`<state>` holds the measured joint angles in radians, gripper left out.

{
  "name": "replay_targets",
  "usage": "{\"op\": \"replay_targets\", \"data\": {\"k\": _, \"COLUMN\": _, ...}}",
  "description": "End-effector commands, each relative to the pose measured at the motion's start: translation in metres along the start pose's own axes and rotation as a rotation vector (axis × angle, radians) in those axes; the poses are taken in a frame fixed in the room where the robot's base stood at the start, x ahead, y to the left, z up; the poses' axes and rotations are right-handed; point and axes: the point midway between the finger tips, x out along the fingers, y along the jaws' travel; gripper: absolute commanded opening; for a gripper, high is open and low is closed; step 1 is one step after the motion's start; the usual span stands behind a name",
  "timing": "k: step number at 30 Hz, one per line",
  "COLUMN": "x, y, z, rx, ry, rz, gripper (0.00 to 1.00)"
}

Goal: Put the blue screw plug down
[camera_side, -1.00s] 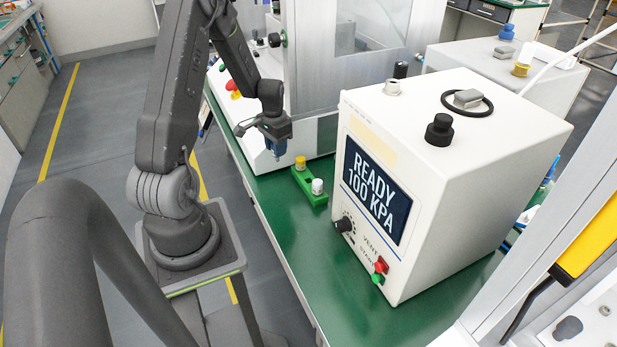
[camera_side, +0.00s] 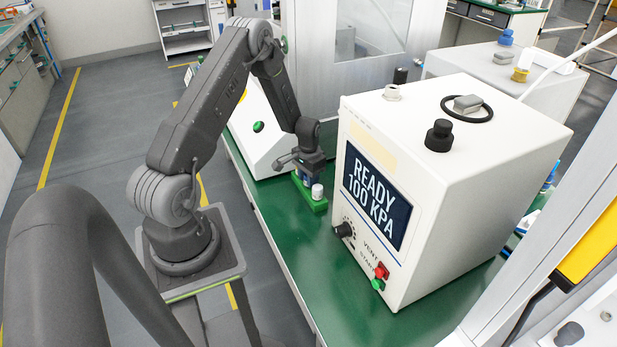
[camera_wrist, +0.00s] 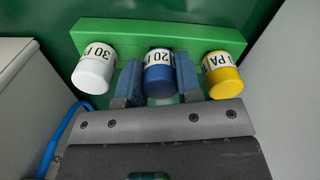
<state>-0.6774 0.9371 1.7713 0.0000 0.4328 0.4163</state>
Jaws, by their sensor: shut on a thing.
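In the wrist view the blue screw plug (camera_wrist: 159,73), marked "20", is between the two fingers of my gripper (camera_wrist: 158,82), which is shut on it. The plug is in line with the middle of the green rack (camera_wrist: 140,32), between a white plug (camera_wrist: 94,72) and a yellow plug (camera_wrist: 222,74). I cannot tell whether its lower end is in the rack. In the side view my gripper (camera_side: 306,176) is low over the green rack (camera_side: 316,204). The white plug (camera_side: 317,191) shows at the near end; the yellow plug is hidden there.
A white press box (camera_side: 440,180) with a "READY 100 KPA" screen stands close to the right of the rack. A white sloped console (camera_side: 262,140) is behind and left. The green bench (camera_side: 290,240) is clear in front of the rack.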

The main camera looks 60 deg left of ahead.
Motion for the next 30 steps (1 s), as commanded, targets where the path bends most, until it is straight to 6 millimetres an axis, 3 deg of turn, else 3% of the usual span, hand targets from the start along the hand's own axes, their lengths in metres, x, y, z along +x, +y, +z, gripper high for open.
{"op": "replay_targets", "data": {"k": 8, "x": 0.003, "y": 0.0, "z": 0.0, "rx": 0.0, "ry": 0.0, "rz": 0.0, "gripper": 0.05}}
{"op": "replay_targets", "data": {"k": 9, "x": 0.003, "y": 0.0, "z": 0.0, "rx": 0.0, "ry": 0.0, "rz": 0.0, "gripper": 0.34}}
{"op": "replay_targets", "data": {"k": 16, "x": 0.002, "y": 0.0, "z": 0.0, "rx": 0.0, "ry": 0.0, "rz": 0.0, "gripper": 0.56}}
{"op": "replay_targets", "data": {"k": 25, "x": 0.0, "y": 0.0, "z": 0.0, "rx": 0.0, "ry": 0.001, "rz": 0.0, "gripper": 0.58}}
{"op": "replay_targets", "data": {"k": 30, "x": -0.021, "y": -0.001, "z": -0.001, "rx": 0.0, "ry": 0.004, "rz": -0.002, "gripper": 0.58}}
